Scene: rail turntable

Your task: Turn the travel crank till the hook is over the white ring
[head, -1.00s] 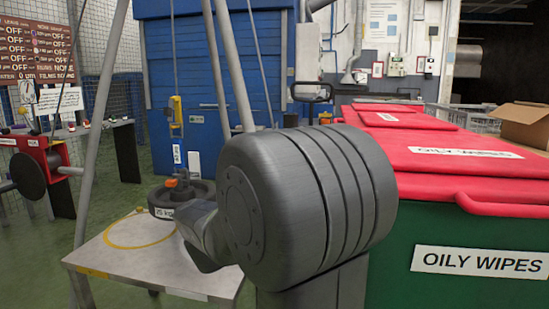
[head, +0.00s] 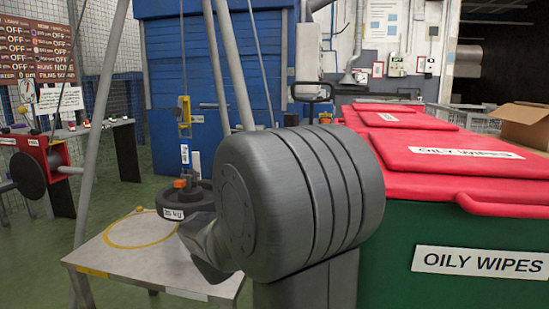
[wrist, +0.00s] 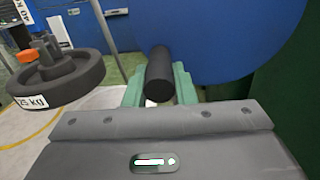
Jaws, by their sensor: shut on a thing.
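My gripper (wrist: 158,88) is shut on the black crank handle (wrist: 158,64), its two green fingers on either side of it. A large blue rounded surface (wrist: 225,45) lies behind the handle. In the head view my arm hides the gripper and crank. The yellow hook block (head: 184,112) hangs on a line above the table (head: 112,262). Below it is a dark round weight (head: 197,208) with an orange top, seeming to hang from it. The weight also shows in the wrist view (wrist: 75,80). A yellow ring (head: 112,238) is on the table's left. I cannot make out the white ring clearly.
A green bin with red lids (head: 460,165) stands close at the right. Grey frame legs (head: 97,135) rise on the left. A red winch-like unit (head: 40,160) stands at the far left. A blue container (head: 160,80) is behind.

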